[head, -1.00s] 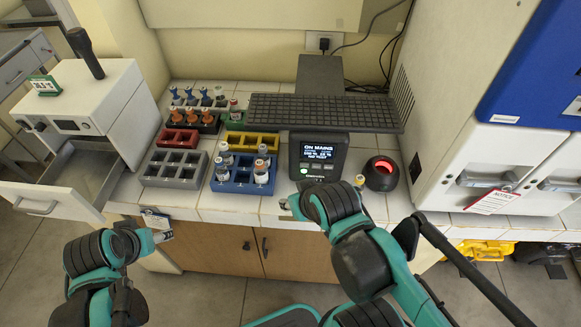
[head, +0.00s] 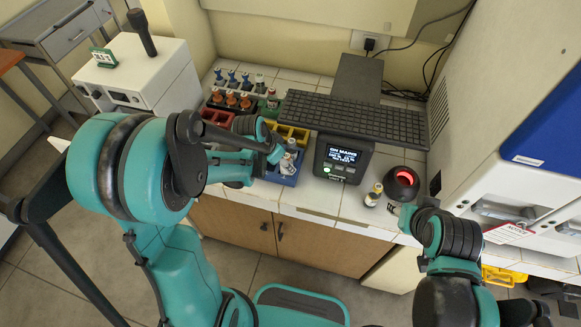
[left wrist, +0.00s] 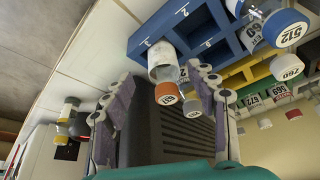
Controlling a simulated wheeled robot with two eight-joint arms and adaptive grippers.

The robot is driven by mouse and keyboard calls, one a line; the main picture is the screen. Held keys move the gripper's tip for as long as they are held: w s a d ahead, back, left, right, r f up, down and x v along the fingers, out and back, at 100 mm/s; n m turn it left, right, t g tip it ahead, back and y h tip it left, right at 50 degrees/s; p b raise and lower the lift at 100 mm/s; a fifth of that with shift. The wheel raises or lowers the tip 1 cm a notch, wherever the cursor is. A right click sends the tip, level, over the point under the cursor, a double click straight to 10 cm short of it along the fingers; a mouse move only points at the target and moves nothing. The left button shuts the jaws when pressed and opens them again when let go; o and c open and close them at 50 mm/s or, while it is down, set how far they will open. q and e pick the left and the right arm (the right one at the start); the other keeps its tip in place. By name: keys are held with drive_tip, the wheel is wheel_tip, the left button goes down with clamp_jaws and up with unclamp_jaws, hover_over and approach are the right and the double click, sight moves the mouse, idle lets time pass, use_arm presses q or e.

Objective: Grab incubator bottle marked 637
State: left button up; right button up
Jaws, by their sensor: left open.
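My left gripper (left wrist: 161,74) is open. The cap's number is too small to read surely. A white-capped bottle (left wrist: 191,108) is beside it. Caps marked 512 (left wrist: 286,28) and 260 (left wrist: 287,66) show at the right. In the head view, my left gripper (head: 277,150) is over the blue rack (head: 284,179) and hides part of it. My right gripper (head: 394,209) is low at the counter's front edge.
A lone bottle (head: 373,195) stands on the counter beside the round heater with a red glow (head: 402,183). Yellow (head: 290,132) and red racks are behind.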

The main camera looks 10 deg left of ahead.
use_arm(q)
drive_tip(key=b+x, duration=0.1)
drive_tip(key=x, duration=0.3)
drive_tip(key=shift+w+a+f, duration=0.15)
drive_tip(key=shift+c, duration=1.2)
drive_tip(key=c, duration=1)
